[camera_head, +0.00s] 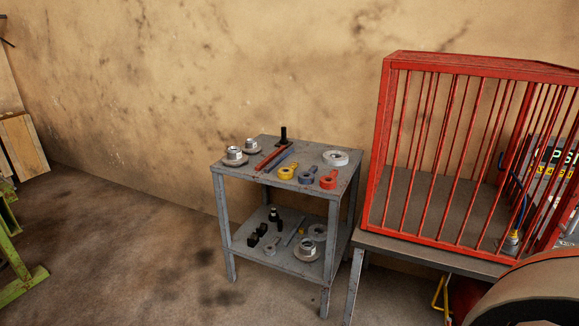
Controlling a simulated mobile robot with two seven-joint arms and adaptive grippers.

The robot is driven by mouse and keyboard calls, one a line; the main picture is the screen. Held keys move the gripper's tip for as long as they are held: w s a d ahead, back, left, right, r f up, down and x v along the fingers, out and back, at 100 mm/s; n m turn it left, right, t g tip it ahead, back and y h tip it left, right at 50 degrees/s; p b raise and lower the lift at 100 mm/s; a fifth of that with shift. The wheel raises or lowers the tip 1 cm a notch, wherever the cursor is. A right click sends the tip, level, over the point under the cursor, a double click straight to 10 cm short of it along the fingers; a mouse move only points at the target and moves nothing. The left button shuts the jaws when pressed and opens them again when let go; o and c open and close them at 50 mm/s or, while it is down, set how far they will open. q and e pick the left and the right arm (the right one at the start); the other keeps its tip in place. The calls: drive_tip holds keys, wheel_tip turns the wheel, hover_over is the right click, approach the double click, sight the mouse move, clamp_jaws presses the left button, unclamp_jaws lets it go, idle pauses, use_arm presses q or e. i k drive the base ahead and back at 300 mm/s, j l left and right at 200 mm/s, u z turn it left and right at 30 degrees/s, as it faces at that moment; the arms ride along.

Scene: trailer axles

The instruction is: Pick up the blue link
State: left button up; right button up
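The blue link (307,177) is a dull blue-grey ringed piece. It lies on the top shelf of a grey metal table (232,170), near the front edge. A yellow link (286,173) is to its left and a red link (328,181) to its right. Neither of my grippers shows in the head view.
The top shelf also holds a red tool (271,158), a pale ring (335,158) and large nuts (235,154). Several parts lie on the lower shelf. A red barred cage (376,165) stands close on the right. Open floor (130,240) lies to the left.

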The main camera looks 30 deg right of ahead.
sight(305, 180)
drive_tip(key=i+j+z, duration=0.1)
drive_tip(key=i+z, duration=0.35)
drive_tip(key=i+j+z, duration=0.45)
drive_tip(key=i, duration=0.15)
drive_tip(key=i+j+z, duration=0.15)
drive_tip(key=z, duration=0.25)
drive_tip(key=i+j+z, duration=0.2)
drive_tip(key=z, duration=0.2)
drive_tip(key=i+j+z, duration=0.15)
drive_tip(key=j+z, duration=0.15)
drive_tip(key=z, duration=0.15)
drive_tip(key=i+j+z, duration=0.1)
drive_tip(key=j+z, duration=0.55)
drive_tip(key=z, duration=0.15)
